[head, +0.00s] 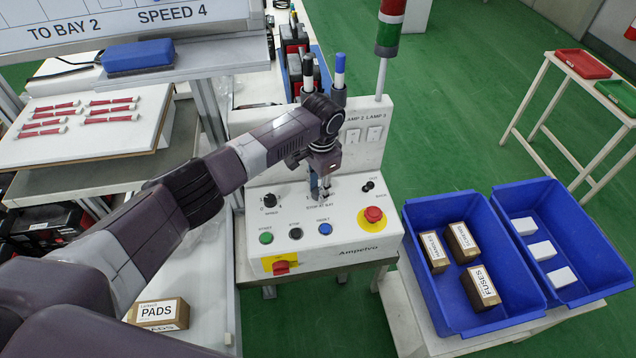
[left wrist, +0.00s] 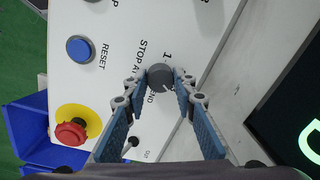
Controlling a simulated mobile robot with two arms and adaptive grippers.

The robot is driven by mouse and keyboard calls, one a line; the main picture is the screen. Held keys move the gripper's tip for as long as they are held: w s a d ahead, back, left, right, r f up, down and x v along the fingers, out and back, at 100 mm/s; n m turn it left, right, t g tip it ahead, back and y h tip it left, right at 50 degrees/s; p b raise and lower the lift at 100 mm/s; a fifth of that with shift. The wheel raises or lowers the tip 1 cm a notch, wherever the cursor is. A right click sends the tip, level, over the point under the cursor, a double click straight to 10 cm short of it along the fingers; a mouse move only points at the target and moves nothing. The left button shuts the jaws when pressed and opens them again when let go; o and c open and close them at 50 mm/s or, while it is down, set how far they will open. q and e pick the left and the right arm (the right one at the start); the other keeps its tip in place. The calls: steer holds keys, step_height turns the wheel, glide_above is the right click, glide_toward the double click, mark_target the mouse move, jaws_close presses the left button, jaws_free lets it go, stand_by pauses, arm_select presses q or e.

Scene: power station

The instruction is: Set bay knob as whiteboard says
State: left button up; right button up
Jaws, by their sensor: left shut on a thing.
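The whiteboard (head: 225,30) at the top left of the head view shows "TO BAY 2" and "SPEED 4"; the rest is cut off. The bay knob (left wrist: 160,77) is a small dark round knob on the white control panel (head: 350,215), by the label "STOP AT BAY". My left gripper (head: 320,194) points down at the panel and is shut on this knob. In the left wrist view its fingertips (left wrist: 162,78) sit on both sides of the knob. A "1" and an "END" mark show beside it; its exact setting is unclear. My right gripper is not in view.
The panel also carries another dark knob (head: 270,200), a green start button (head: 266,238), a dark stop button (head: 296,233), a blue reset button (head: 325,229) and a red emergency button (head: 373,214). Blue bins (head: 440,285) stand to the right, and a PADS box (head: 160,312) at lower left.

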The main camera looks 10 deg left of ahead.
arm_select(q)
steer(key=n+p, duration=0.1)
steer(key=n, duration=0.1)
steer(key=n+p, duration=0.1)
steer(key=n, duration=0.2)
steer(key=shift+w+d+r+n, duration=0.1)
steer(key=shift+d+r+n, duration=0.05)
steer(key=shift+n, duration=0.15)
steer(key=n+p, duration=0.1)
steer(key=n, duration=0.2)
steer(key=shift+w+n+p, duration=0.1)
steer(key=shift+n+p, duration=0.3)
steer(key=shift+n, duration=0.6)
steer(key=o, duration=1.2)
steer(key=shift+g, duration=0.3)
steer(key=shift+c, duration=0.2)
step_height(320, 180, up, 12)
steer(key=shift+d, duration=0.25)
